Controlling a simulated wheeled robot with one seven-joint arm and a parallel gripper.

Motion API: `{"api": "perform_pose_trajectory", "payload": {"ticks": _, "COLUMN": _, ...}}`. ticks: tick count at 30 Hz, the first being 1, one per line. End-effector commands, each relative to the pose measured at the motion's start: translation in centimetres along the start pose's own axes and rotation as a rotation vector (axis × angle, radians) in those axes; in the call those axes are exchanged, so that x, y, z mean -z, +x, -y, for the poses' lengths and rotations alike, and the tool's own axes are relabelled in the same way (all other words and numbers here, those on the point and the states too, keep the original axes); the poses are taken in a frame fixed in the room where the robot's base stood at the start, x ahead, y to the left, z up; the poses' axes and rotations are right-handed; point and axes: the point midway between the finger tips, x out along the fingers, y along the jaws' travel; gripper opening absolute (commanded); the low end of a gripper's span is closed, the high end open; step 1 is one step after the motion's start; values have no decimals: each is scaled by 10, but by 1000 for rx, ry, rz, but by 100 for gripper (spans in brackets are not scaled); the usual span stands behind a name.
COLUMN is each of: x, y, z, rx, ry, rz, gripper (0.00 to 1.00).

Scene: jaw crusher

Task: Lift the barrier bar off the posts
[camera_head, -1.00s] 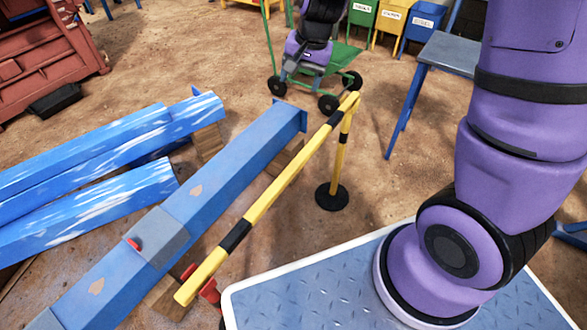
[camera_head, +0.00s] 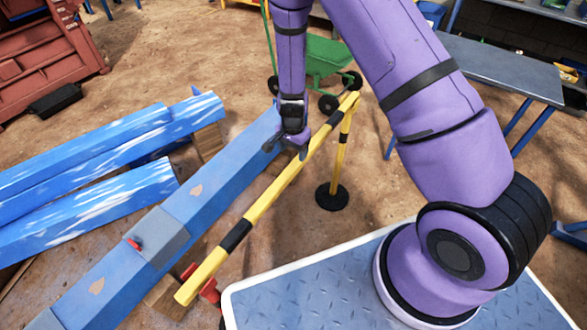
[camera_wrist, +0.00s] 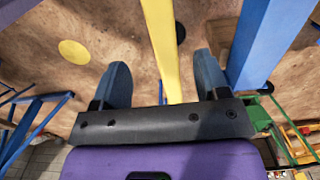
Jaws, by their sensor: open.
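The barrier bar (camera_head: 278,188), yellow with black bands, slants from the lower left to the upper right in the head view. Its far end rests at a yellow post (camera_head: 340,150) on a round black base (camera_head: 332,197). Its near end is by a red post part (camera_head: 208,290), mostly hidden. My gripper (camera_head: 285,148) is over the far half of the bar, pointing down. In the wrist view my gripper (camera_wrist: 162,80) is open, with the yellow bar (camera_wrist: 162,45) running between its two fingers. I cannot tell whether the fingers touch it.
A long blue beam (camera_head: 205,195) lies left of the bar, close alongside it. Several blue beams (camera_head: 100,150) are stacked farther left. A green cart (camera_head: 325,58) stands behind the bar's far end. A blue-topped table (camera_head: 500,68) is at the upper right.

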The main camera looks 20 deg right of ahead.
Motion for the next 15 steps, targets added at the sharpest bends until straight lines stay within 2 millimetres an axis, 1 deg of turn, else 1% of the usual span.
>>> {"api": "perform_pose_trajectory", "payload": {"ticks": 1, "x": 0, "y": 9, "z": -1, "rx": -2, "ry": 2, "rz": 2, "gripper": 68}}
{"api": "perform_pose_trajectory", "payload": {"ticks": 3, "x": 0, "y": 19, "z": -1, "rx": -3, "ry": 1, "rz": 2, "gripper": 68}}
{"api": "perform_pose_trajectory", "payload": {"ticks": 6, "x": 1, "y": 30, "z": 0, "rx": -1, "ry": 1, "rz": 1, "gripper": 68}}
{"api": "perform_pose_trajectory", "payload": {"ticks": 12, "x": 1, "y": 40, "z": 0, "rx": 0, "ry": -2, "rz": 1, "gripper": 68}}
{"api": "perform_pose_trajectory", "payload": {"ticks": 15, "x": 3, "y": 50, "z": 0, "rx": -2, "ry": -1, "rz": 2, "gripper": 68}}
